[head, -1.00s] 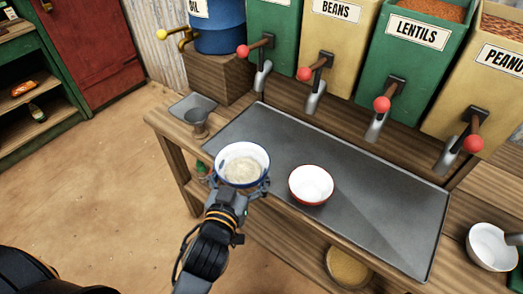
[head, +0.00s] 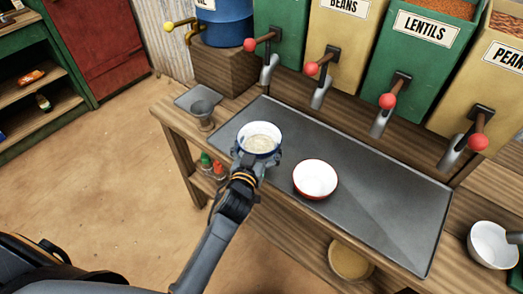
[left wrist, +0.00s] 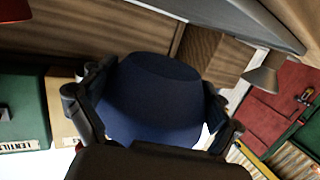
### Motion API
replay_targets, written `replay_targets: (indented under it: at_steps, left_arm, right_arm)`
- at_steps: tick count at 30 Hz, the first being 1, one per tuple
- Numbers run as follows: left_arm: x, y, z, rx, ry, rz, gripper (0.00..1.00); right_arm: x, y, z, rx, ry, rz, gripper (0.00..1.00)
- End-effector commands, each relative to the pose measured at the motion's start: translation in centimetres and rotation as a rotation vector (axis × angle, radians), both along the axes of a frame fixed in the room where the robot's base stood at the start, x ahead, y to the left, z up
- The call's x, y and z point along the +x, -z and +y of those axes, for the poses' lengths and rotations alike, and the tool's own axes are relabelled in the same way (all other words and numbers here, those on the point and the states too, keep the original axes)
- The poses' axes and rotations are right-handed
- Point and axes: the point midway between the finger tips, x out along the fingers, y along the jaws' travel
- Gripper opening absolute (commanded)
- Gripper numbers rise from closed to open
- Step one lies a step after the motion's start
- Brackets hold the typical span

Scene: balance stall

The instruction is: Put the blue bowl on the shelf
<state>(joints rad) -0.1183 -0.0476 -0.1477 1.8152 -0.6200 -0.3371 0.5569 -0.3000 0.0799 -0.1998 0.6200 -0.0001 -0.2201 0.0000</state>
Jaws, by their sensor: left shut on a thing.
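The blue bowl (head: 259,133) is white inside with a blue outside and holds pale grainy stuff. My left gripper (head: 257,158) is shut on it, over the left part of the grey metal tray (head: 370,220). I cannot tell how high it is above the tray. The left wrist view shows the bowl's dark blue outside (left wrist: 155,100) between the two fingers. A green shelf unit (head: 72,62) stands at the far left, with a few small packets and bottles on its boards. The stall also has a lower board under the counter.
A red-rimmed white bowl (head: 315,178) stands on the tray, right of the blue bowl. A grey funnel (head: 203,112) is at the counter's left end. Dispensers with red-knobbed levers line the back. A white bowl (head: 492,246) is at right. Bottles (head: 212,168) and a tan bowl (head: 350,262) sit below.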

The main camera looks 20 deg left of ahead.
Motion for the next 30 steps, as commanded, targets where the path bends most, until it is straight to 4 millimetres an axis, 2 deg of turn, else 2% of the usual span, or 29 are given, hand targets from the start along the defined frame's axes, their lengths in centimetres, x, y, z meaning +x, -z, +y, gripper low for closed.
replay_targets:
  at_steps: [3, 9, 12, 16, 30]
  left_arm:
    - [1.4, 1.4, 0.2, 0.000, 0.000, -0.005, 0.54]
    - [2.3, 2.6, 0.2, -0.001, 0.000, -0.005, 0.54]
    - [3.2, 3.8, 0.3, -0.001, 0.000, -0.003, 0.54]
    - [3.1, 5.7, 0.3, -0.003, 0.000, -0.002, 0.54]
    - [3.1, 6.7, 0.3, -0.001, 0.000, -0.005, 0.54]
  right_arm:
    - [0.0, 0.3, 0.1, 0.001, 0.000, 0.000, 0.40]
    - [0.0, 0.6, 0.1, 0.001, 0.000, 0.000, 0.40]
    - [0.0, 0.8, 0.1, 0.001, 0.000, 0.000, 0.40]
    - [0.0, 1.2, 0.1, 0.001, 0.000, 0.000, 0.40]
    - [0.0, 1.6, 0.1, 0.001, 0.000, 0.000, 0.40]
